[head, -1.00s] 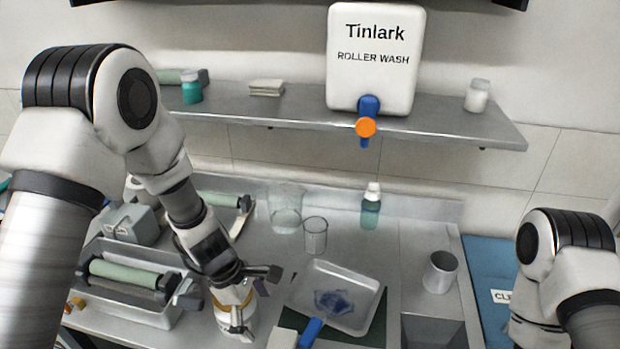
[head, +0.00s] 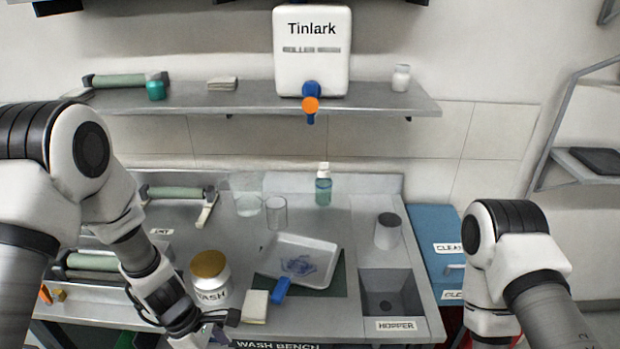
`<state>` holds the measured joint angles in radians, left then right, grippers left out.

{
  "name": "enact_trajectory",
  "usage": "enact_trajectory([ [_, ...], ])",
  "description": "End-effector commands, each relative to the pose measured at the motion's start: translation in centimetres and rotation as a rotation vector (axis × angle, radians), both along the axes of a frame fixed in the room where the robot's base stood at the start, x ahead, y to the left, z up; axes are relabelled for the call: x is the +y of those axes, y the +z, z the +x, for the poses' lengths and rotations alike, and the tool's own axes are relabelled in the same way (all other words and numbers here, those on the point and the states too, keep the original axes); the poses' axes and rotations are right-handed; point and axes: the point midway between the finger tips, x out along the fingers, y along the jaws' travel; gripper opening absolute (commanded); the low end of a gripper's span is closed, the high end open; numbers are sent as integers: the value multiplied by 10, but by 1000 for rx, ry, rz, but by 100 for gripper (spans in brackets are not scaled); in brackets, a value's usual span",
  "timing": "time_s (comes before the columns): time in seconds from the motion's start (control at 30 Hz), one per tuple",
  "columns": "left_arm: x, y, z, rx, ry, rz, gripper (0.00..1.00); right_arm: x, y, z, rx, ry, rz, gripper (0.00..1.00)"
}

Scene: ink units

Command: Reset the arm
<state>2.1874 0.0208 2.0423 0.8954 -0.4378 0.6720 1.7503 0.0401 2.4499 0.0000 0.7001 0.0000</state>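My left arm comes in from the left, and its gripper (head: 205,330) is low in the head view, near the front edge of the bench. Its fingers look spread and hold nothing that I can see; the bottom edge of the picture cuts part of it off. A jar with a gold lid (head: 210,278), labelled WASH, stands upright on the bench just beyond this gripper, apart from it. My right arm (head: 515,260) is at the lower right, bent downward, and its gripper is out of the picture.
A white tray (head: 300,262) with a blue stain, a blue-handled tool (head: 281,288) and a pale block (head: 255,306) lie right of the jar. Glass beakers (head: 276,212) and a bottle (head: 323,186) stand farther back.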

Motion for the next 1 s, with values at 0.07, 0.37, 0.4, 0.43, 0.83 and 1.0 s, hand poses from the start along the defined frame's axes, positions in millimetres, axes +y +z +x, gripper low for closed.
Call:
enact_trajectory([
  [0.07, 1, -19, -18, 50, -10, 0, 100, 0, -5, 0, 0, 0, 0, 40],
  [0.37, 28, -95, -121, 218, -206, 81, 100, 0, -21, 0, 1, 0, 0, 40],
  [0.4, 36, -108, -142, 232, -277, 100, 100, 0, -24, 0, 1, 0, 0, 40],
  [0.43, 43, -117, -157, 239, -338, 113, 100, 0, -27, 0, 1, 0, 0, 40],
  [0.83, 70, -160, -179, -367, -1477, 170, 100, 0, -36, 0, 0, 0, 0, 40],
  [1.0, 70, -160, -176, -379, -1505, 176, 100, 0, -36, 0, 0, 0, 0, 40],
])
